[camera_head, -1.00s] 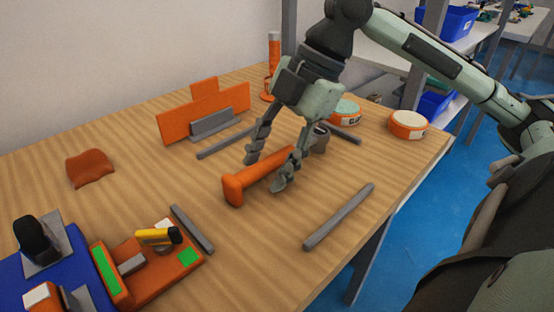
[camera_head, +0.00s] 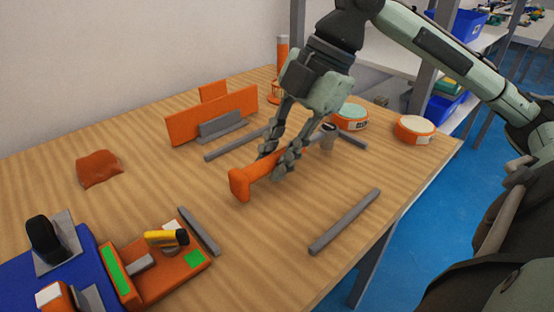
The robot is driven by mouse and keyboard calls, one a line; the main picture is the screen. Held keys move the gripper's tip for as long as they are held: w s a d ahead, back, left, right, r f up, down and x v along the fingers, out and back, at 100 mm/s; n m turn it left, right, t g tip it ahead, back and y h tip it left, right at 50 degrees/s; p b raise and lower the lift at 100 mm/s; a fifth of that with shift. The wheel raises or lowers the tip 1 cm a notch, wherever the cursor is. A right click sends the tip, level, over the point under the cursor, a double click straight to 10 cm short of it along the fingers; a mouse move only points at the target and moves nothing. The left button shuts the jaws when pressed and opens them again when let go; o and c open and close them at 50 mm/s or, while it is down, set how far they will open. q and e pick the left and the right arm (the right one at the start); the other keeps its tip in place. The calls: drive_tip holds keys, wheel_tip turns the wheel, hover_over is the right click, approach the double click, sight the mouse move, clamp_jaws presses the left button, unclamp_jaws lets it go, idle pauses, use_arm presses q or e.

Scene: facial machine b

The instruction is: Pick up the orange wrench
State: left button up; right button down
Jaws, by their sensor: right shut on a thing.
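The orange wrench (camera_head: 242,183) is a thick orange bar with a wide near end, lying at an angle on the wooden table. A grey cylindrical part (camera_head: 328,136) shows at its far end; I cannot tell if it belongs to it. My right gripper (camera_head: 275,164) comes down from above and is shut on the middle of the orange wrench, hiding part of it. The wrench seems to be still at table height. My left gripper is not in view.
Grey bars (camera_head: 345,222) lie on the wooden table (camera_head: 290,240) around the wrench. An orange upright block (camera_head: 212,114) stands behind. Round tins (camera_head: 415,130) sit at the right edge. An orange fixture (camera_head: 165,268) with a yellow-black part stands front left.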

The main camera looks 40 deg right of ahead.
drive_tip(key=r+p, duration=0.1)
drive_tip(key=r, duration=0.3)
drive_tip(key=shift+s+a+p, duration=0.2)
drive_tip(key=shift+a+p, duration=0.15)
drive_tip(key=shift+a, duration=0.05)
use_arm(q)
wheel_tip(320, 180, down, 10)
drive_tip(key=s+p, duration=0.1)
drive_tip(key=p, duration=0.1)
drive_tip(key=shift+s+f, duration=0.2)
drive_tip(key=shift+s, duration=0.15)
use_arm(e)
drive_tip(key=s+a+r, duration=0.5)
drive_tip(key=a, duration=0.4)
drive_tip(key=shift+s+a+r, duration=0.15)
drive_tip(key=shift+a+r, duration=0.05)
drive_tip(key=shift+r, duration=0.15)
drive_tip(key=c, duration=1.9)
unclamp_jaws()
clamp_jaws()
